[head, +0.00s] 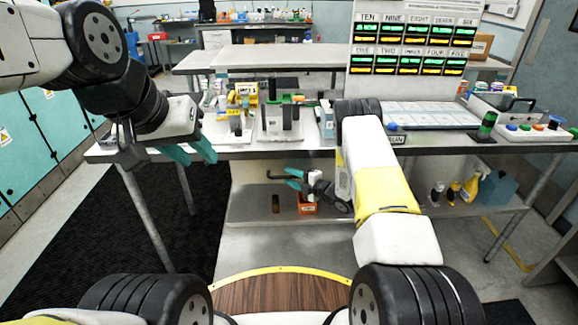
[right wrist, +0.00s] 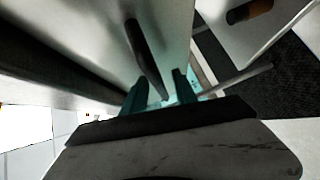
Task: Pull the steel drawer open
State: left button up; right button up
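The steel drawer (head: 256,169) is a pale front under the workbench's tabletop, and it looks closed. Its dark bar handle (head: 275,177) sticks out from the front; it also shows in the right wrist view (right wrist: 146,52). My right gripper (head: 293,178) is at the handle, its teal fingers apart. In the right wrist view the handle's near end lies between the fingertips (right wrist: 160,92), with a gap visible, so contact cannot be made out. My left gripper (head: 192,153) is open and empty, in front of the bench's left end.
The workbench (head: 300,153) carries modules, a label board (head: 412,60) and trays. Below, a lower shelf (head: 255,213) holds an orange box (head: 307,206) close under my right gripper, a dark cylinder (head: 276,203) and bottles. A bench leg (head: 150,220) stands at left. Floor in front is clear.

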jog(key=shift+a, duration=0.1)
grip_shut()
dwell(1.4)
